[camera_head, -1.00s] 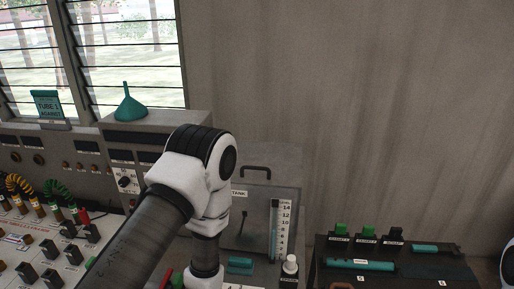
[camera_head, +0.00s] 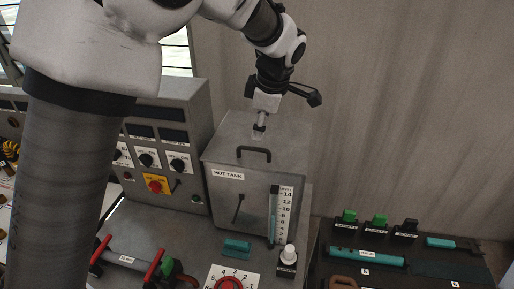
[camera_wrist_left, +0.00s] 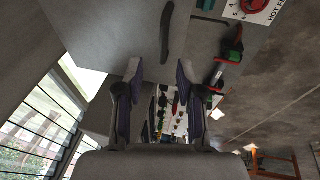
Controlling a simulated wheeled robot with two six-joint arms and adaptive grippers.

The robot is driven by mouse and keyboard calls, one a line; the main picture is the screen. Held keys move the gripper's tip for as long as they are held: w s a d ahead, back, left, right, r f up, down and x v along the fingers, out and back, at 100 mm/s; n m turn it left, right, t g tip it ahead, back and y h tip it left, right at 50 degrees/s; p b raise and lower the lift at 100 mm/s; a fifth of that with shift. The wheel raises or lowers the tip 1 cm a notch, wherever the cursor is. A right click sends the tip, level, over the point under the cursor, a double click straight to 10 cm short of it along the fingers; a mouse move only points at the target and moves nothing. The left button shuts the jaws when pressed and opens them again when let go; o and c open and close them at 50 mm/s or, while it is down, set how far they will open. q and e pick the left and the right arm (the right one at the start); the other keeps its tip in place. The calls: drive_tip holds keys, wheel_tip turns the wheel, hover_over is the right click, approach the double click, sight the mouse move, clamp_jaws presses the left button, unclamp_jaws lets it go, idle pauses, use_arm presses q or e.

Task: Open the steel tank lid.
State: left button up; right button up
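The steel tank (camera_head: 228,195), labelled HOT TANK, stands in the middle of the head view. Its lid (camera_head: 220,150) lies flat and shut on top, with a black arched handle (camera_head: 254,150) near the front edge. My left gripper (camera_head: 259,130) is above the rear part of the lid, behind the handle and apart from it. In the left wrist view its two fingers (camera_wrist_left: 157,72) are spread with nothing clearly held between them. Pale grey panels, probably the tank, fill the upper part of that view. My right gripper is not in view.
A control panel (camera_head: 165,135) stands just left of the tank. A red knob (camera_head: 229,284) is in front. A dark case (camera_head: 395,275) stands right.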

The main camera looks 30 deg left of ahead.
sight(254, 148)
use_arm(q)
drive_tip(key=f, duration=0.1)
drive_tip(key=f+b, duration=0.1)
drive_tip(key=s+b, duration=0.1)
drive_tip(key=shift+a+f, duration=0.35)
drive_tip(key=shift+f, duration=0.05)
drive_tip(key=b+x, duration=0.1)
drive_tip(key=x, duration=0.1)
drive_tip(key=w+b+x, duration=0.1)
drive_tip(key=b+x, duration=0.1)
drive_tip(key=x, duration=0.1)
drive_tip(key=shift+w+f, duration=0.15)
drive_tip(key=shift+f, duration=0.2)
drive_tip(key=shift+s+a, duration=0.1)
drive_tip(key=shift+s, duration=0.25)
drive_tip(key=shift+w, duration=0.1)
drive_tip(key=shift+w, duration=0.1)
drive_tip(key=c, duration=0.5)
clamp_jaws()
